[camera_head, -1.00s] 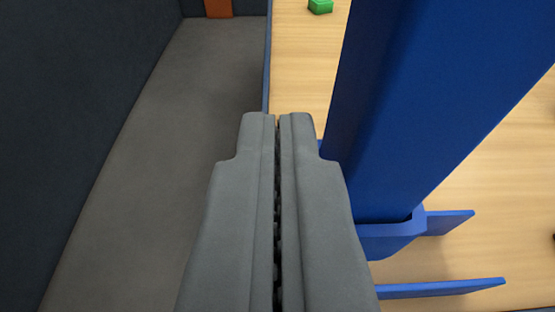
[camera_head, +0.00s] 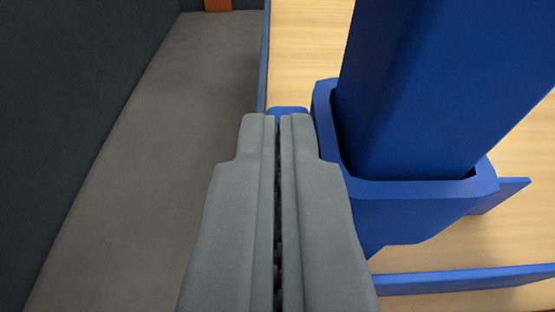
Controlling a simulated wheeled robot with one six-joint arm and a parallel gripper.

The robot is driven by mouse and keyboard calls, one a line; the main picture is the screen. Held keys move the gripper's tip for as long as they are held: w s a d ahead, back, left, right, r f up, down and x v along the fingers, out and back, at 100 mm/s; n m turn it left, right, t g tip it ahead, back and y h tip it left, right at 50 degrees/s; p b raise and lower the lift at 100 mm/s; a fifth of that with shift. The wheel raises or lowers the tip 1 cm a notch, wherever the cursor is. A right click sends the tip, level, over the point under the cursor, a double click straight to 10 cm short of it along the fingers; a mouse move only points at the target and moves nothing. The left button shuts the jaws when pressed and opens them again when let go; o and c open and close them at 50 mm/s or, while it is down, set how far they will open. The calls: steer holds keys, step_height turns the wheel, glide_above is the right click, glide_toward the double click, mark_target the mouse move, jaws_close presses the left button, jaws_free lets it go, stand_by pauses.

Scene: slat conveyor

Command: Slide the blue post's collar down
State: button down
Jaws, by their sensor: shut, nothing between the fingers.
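The blue post (camera_head: 425,90) rises at the right of the view and leans toward the upper right in the picture. The blue collar (camera_head: 415,205) is a squarish ring around it, with a dark gap between ring and post. A small blue piece (camera_head: 288,110) shows just beyond my fingertips; I cannot tell if it belongs to the collar. My gripper (camera_head: 277,118) is shut and empty, left of the post. Its right finger overlaps the collar's left side in the picture; whether they touch I cannot tell. The collar's left lower part is hidden behind that finger.
A flat blue bar (camera_head: 460,281) and a blue plate (camera_head: 500,194) lie low at the right, over a light wooden surface (camera_head: 300,45). On the left is a grey floor (camera_head: 140,130) beside a dark wall (camera_head: 70,90). An orange-brown piece (camera_head: 218,4) is at the top.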

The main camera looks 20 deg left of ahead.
step_height(320, 180, down, 4)
steer(key=shift+f, duration=0.25)
steer(key=shift+r, duration=0.55)
steer(key=s+d+r, duration=0.2)
steer(key=s+r, duration=0.3)
steer(key=s, duration=0.4)
steer(key=shift+s+d+r, duration=0.15)
steer(key=shift+d+r, duration=0.1)
steer(key=shift+d, duration=0.1)
